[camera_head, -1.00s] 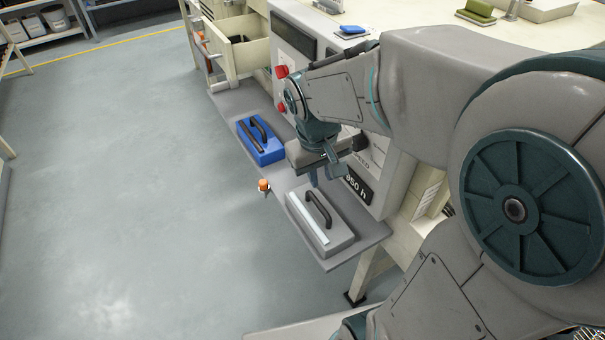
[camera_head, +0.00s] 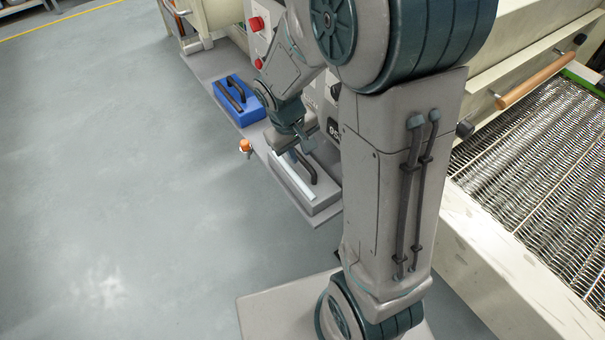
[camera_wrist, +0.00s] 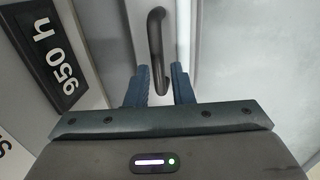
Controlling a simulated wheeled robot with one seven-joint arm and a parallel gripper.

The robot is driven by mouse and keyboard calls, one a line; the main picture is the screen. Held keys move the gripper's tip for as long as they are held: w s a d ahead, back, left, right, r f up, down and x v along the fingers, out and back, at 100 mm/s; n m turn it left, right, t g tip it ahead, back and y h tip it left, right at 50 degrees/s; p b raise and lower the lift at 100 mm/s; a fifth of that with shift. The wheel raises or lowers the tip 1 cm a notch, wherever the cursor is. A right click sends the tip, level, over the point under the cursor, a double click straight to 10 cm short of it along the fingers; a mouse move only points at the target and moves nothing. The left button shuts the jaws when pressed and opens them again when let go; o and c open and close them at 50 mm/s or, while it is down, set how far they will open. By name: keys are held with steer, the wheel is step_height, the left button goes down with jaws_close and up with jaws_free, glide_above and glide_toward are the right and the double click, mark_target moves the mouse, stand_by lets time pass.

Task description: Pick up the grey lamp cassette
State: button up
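The grey lamp cassette (camera_head: 319,197) lies on the grey ledge of the machine, with a white strip along one side and a black arched handle (camera_head: 304,168) on top. My gripper (camera_head: 298,152) is over its far part, pointing down. In the wrist view, my gripper (camera_wrist: 161,84) is open, with two blue fingers apart. The handle (camera_wrist: 156,45) shows ahead between the fingers, with a gap on each side; I see no clear contact. Part of the cassette is hidden by my gripper.
A blue cassette (camera_head: 238,101) with a black handle lies farther along the ledge. An orange-topped knob (camera_head: 245,146) stands at the ledge edge. A mesh conveyor (camera_head: 545,150) is at right. Floor at left is clear.

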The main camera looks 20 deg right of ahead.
mark_target(301, 158)
steer(key=f, duration=0.3)
steer(key=d+f, duration=0.1)
steer(key=shift+w+f, duration=0.25)
steer(key=shift+f, duration=0.05)
jaws_close()
steer(key=shift+w+r, duration=0.1)
stand_by(1.0)
